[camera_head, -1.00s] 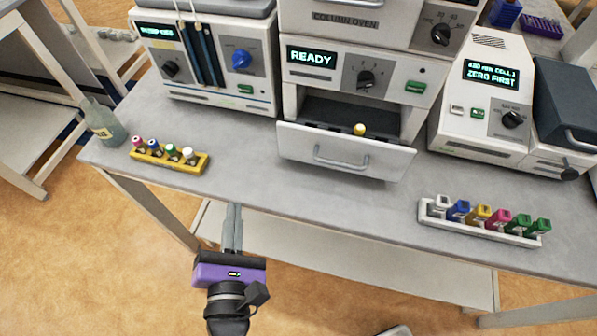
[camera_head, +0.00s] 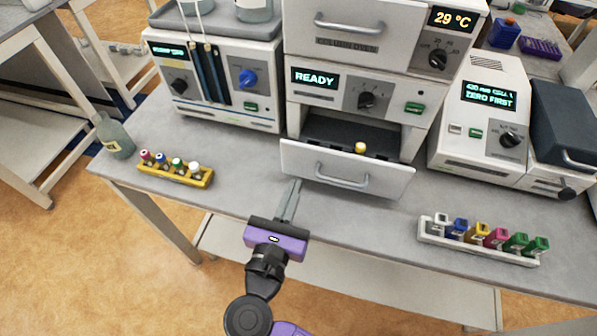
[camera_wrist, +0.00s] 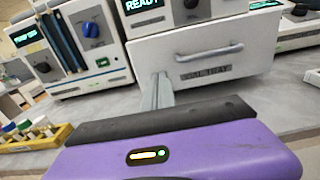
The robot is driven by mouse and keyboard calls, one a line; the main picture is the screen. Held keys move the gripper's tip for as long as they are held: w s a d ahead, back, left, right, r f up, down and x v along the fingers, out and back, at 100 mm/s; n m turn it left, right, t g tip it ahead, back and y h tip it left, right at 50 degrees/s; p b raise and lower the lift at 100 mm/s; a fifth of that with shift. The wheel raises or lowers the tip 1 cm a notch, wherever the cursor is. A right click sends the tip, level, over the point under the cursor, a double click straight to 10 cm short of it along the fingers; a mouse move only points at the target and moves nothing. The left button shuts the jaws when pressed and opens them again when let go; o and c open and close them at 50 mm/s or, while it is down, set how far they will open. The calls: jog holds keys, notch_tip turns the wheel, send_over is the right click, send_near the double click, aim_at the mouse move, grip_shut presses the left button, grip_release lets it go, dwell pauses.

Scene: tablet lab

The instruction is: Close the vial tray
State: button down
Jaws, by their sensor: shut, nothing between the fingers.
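The vial tray (camera_head: 310,174) is a white-fronted drawer with a bar handle (camera_head: 343,176), pulled out below the READY panel. One yellow-capped vial (camera_head: 360,147) shows inside it; the rest of its inside is dark. In the wrist view the tray front (camera_wrist: 245,62) carries a partly blurred label. My gripper (camera_head: 295,182) is shut and empty, its fingers pointing at the tray front's lower left, left of the handle. The fingertips also show in the wrist view (camera_wrist: 161,76) close before the front; I cannot tell whether they touch it.
A yellow rack of capped vials (camera_head: 178,178) stands at the bench's left, beside a glass bottle (camera_head: 114,136). A white rack of coloured cuvettes (camera_head: 480,250) stands at the right front. Instruments flank the tray: a pump unit (camera_head: 225,110) and a photometer (camera_head: 480,125).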

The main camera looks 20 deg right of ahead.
aim_at(303, 164)
jog(key=shift+x, duration=2.05)
jog(key=shift+p, duration=0.3)
jog(key=p+x, duration=0.1)
jog(key=x, duration=1)
jog(key=shift+w+d+p, duration=0.1)
jog(key=shift+w+p, duration=0.1)
jog(key=shift+p, duration=0.15)
jog(key=shift+d, duration=0.1)
jog(key=shift+w+d+r, duration=0.1)
